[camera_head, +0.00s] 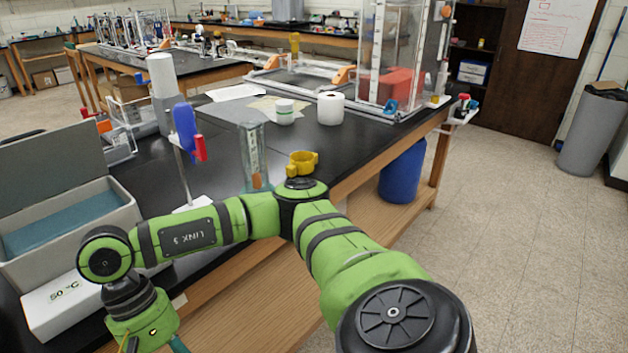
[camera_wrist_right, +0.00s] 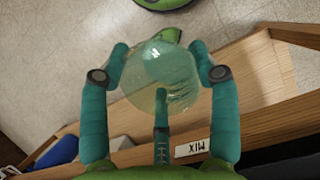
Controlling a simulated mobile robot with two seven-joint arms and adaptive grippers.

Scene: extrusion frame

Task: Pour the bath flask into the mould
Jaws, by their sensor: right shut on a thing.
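My right gripper (camera_wrist_right: 160,62) is shut on a clear round flask (camera_wrist_right: 165,82) with a pale yellow-green tint. Its teal fingers sit around the flask's sides. The flask hangs out beyond the table edge, with the floor behind it. In the head view the right gripper's green body (camera_head: 143,322) is at the lower left, and the flask is out of the picture. A tall clear rectangular vessel (camera_head: 251,150), perhaps the mould, stands on the black table behind my forearm, which hides part of its base. My left gripper is not in view.
An open grey bath (camera_head: 120,222) marked 50 °C stands at the left. A yellow ring holder (camera_head: 302,160) is right of the clear vessel. A stand with blue and red parts (camera_head: 188,135), a white roll (camera_head: 331,108) and a lidded jar (camera_head: 285,112) are farther back.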

